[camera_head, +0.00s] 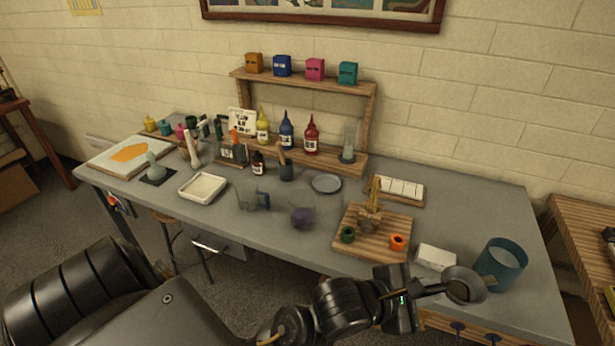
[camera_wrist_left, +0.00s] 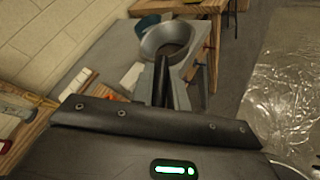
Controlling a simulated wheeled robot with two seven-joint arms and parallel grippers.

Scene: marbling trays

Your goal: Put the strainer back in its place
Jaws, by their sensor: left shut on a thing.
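The strainer (camera_head: 477,278) is a grey metal bowl on a straight handle. My left gripper (camera_head: 418,293) is shut on its handle and holds it out to the right, over the table's front right part. In the head view the bowl overlaps the teal bucket's lower left side. In the left wrist view the strainer (camera_wrist_left: 168,36) points away from my left gripper (camera_wrist_left: 160,104), with the bowl in front of the bucket. A wooden rail (camera_head: 440,322) with dark pegs shows along the table's front right edge, partly hidden by my arm. My right gripper is not in view.
The teal bucket (camera_head: 501,262) and a white block (camera_head: 436,257) stand close to the strainer. A wooden board (camera_head: 375,252) with small pots lies to the left. Bottles and a shelf (camera_head: 300,78) line the back. The table's right end behind the bucket is clear.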

